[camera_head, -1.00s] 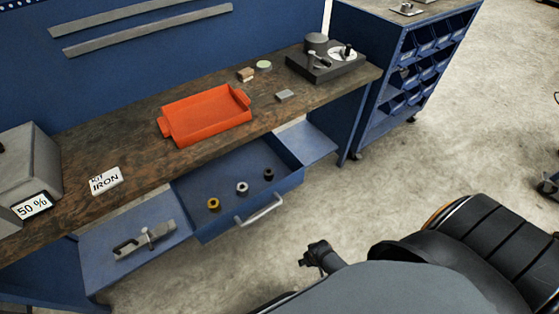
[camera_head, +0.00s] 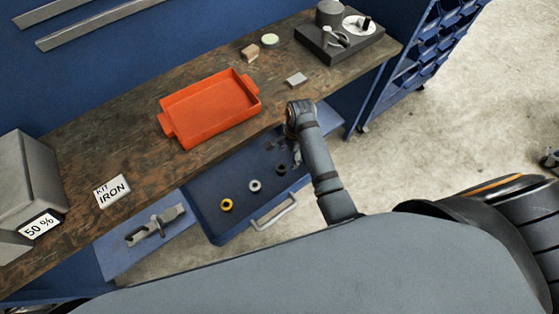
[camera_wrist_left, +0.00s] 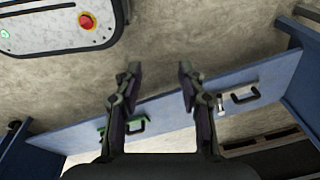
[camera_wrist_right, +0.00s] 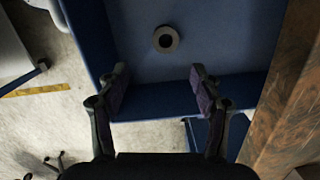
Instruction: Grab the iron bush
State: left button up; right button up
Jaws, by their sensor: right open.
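Three small bushes stand in a row in the open blue drawer (camera_head: 238,171): a brass-yellow one (camera_head: 227,205), a light grey one (camera_head: 254,186) and a dark one (camera_head: 281,169). Their metals cannot be told for sure. My right gripper (camera_head: 287,150) is over the drawer's right end, close to the dark bush, open and empty. In the right wrist view a dark grey ring-shaped bush (camera_wrist_right: 166,39) lies ahead of the open fingers (camera_wrist_right: 159,76), apart from them. My left gripper (camera_wrist_left: 158,72) is open and empty in the left wrist view, and outside the head view.
A "KIT IRON" card (camera_head: 112,191) and an orange tray (camera_head: 208,135) sit on the wooden bench (camera_head: 140,140). The bench edge (camera_wrist_right: 285,110) is close at the right gripper's side. The drawer handle (camera_head: 275,213) juts forward.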

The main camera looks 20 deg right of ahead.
aim_at(282, 167)
jog(key=shift+w+a+f+m, duration=0.1)
jog(key=shift+w+a+m, duration=0.2)
jog(key=shift+w+a, duration=0.1)
jog(key=shift+a+f, duration=0.1)
jog(key=shift+f, duration=0.2)
jog(key=f, duration=0.3)
jog(key=shift+s+a+f, duration=0.2)
jog(key=shift+s+f, duration=0.05)
jog(key=shift+f, duration=0.15)
jog(key=shift+w+f, duration=0.1)
jog(key=shift+f, duration=0.15)
jog(key=shift+a+f, duration=0.1)
jog(key=shift+f, duration=0.35)
jog(key=f, duration=0.3)
jog(key=shift+a+f, duration=0.35)
jog(key=shift+f, duration=0.3)
pick_arm(q)
jog(key=s, duration=0.2)
jog(key=shift+s+a+f, duration=0.1)
jog(key=shift+s+f, duration=0.05)
jog(key=shift+s, duration=0.15)
pick_arm(e)
grip_shut()
